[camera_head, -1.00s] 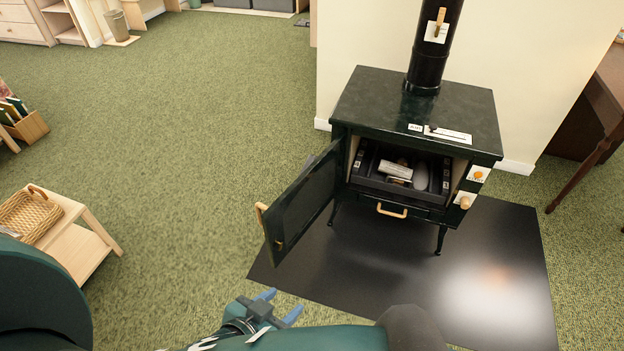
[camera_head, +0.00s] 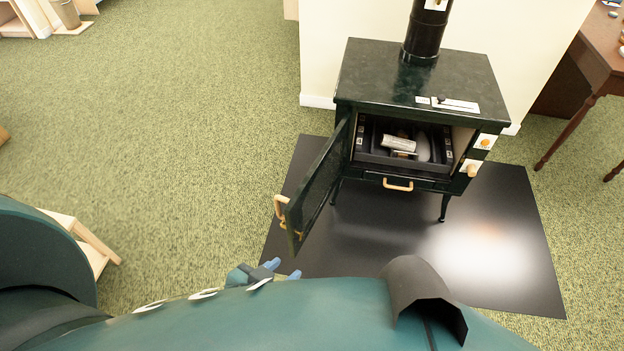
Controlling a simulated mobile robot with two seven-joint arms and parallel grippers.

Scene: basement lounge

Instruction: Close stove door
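The dark green stove (camera_head: 420,75) stands on a black floor plate. Its door (camera_head: 322,185) is hinged on the left and stands wide open, swung out toward me. A wooden handle (camera_head: 281,206) sits at the door's free edge. The firebox (camera_head: 400,145) is exposed and holds a light log-like piece. My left gripper (camera_head: 283,270) is just below the door's lower free corner in the picture, its blue fingers apart with nothing visible between them. My own arm hides part of it. I cannot tell whether it touches the door. My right gripper is not in view.
The black floor plate (camera_head: 500,220) lies under and in front of the stove. A wooden table (camera_head: 590,60) stands at the right. A light wooden stand (camera_head: 90,245) is at the left. Green carpet left of the stove is clear. A drawer handle (camera_head: 398,185) juts below the firebox.

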